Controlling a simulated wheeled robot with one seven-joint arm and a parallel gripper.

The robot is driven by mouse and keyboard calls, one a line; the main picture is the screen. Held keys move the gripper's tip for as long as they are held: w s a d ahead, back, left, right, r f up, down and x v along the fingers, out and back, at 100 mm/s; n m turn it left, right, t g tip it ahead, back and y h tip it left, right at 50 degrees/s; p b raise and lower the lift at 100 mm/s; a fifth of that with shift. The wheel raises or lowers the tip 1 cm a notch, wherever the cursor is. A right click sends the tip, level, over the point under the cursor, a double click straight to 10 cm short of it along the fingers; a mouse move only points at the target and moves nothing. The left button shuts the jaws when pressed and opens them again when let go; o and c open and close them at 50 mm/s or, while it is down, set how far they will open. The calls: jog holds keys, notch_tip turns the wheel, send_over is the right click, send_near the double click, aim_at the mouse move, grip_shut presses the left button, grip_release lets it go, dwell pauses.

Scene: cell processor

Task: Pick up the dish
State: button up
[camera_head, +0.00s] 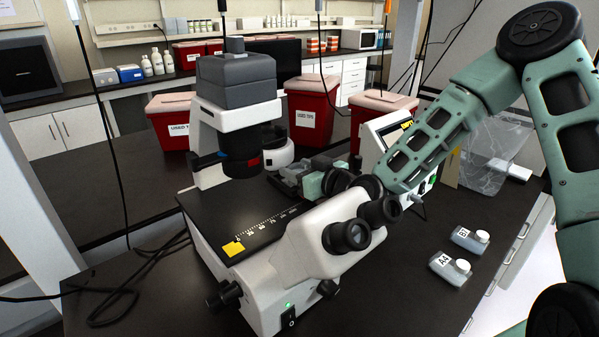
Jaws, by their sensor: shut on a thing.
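My gripper (290,179) is low over the right part of the microscope's black stage, behind the white eyepiece head. It is shut on the dish, which is too small and too covered by the fingers to make out. The eyepieces and my own arm hide part of the gripper. I cannot tell whether the dish touches the stage. The microscope (300,243) stands on the dark bench, with a yellow label at the stage's front left corner.
Two capped flasks, A4 (449,269) and one marked B (469,239), lie on the bench at right. Red bins (313,110) with pale lids stand behind the microscope. Cables lie at left.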

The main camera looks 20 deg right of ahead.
jog(key=shift+d+r+b, duration=0.1)
jog(key=shift+r+b, duration=0.25)
jog(key=shift+r, duration=0.05)
jog(key=d, duration=0.1)
jog(key=w+d+b, duration=0.1)
jog(key=d, duration=0.1)
jog(key=shift+w+d+f+b, duration=0.15)
jog(key=shift+w+d+b, duration=0.05)
jog(key=shift+b, duration=0.1)
notch_tip(320, 180, up, 14)
jog(key=shift+o, duration=0.2)
jog(key=c, duration=0.5)
jog(key=shift+s+d, duration=0.1)
